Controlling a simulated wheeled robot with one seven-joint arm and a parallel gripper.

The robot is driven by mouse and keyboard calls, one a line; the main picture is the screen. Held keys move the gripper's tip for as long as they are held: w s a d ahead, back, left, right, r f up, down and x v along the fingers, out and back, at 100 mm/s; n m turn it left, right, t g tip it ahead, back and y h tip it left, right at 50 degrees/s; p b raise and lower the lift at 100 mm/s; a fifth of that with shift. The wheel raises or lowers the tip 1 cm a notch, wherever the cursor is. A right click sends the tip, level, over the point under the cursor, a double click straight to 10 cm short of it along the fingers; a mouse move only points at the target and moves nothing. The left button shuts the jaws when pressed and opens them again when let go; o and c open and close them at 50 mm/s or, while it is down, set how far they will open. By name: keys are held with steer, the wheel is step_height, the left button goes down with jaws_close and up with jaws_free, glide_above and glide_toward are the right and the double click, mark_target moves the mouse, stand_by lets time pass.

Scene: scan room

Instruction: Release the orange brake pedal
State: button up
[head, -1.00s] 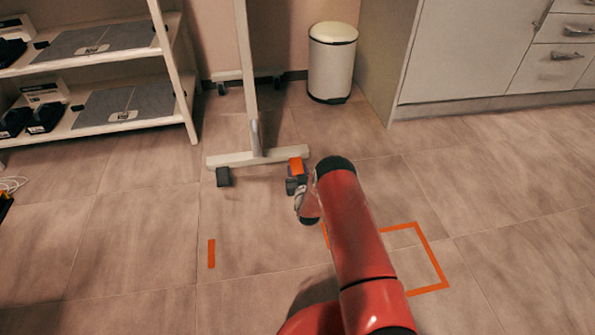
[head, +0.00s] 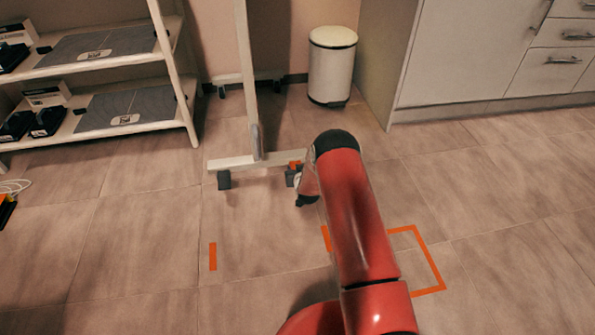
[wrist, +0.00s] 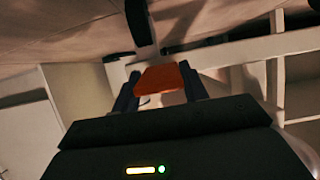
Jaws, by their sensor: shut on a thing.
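The orange brake pedal (head: 296,164) is at the right end of the foot of a white wheeled stand (head: 236,163), low over the floor, partly hidden by my arm in the head view. In the wrist view the pedal (wrist: 160,79) is an orange block between the two dark fingers of my gripper (wrist: 160,88). The gripper is shut on it, one finger at each side. In the head view the fingers are mostly hidden behind my red arm.
A dark caster (head: 224,180) stands under the foot's left end. A white bin (head: 331,70) stands behind, by a white cabinet (head: 460,55). Shelves (head: 110,105) stand at left. Orange tape (head: 428,258) marks the floor.

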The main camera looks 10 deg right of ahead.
steer(key=shift+r+g, duration=0.1)
steer(key=shift+g, duration=0.3)
steer(key=o, duration=1.4)
steer(key=shift+r, duration=0.1)
steer(key=shift+p+v, duration=0.7)
steer(key=shift+v, duration=3.15)
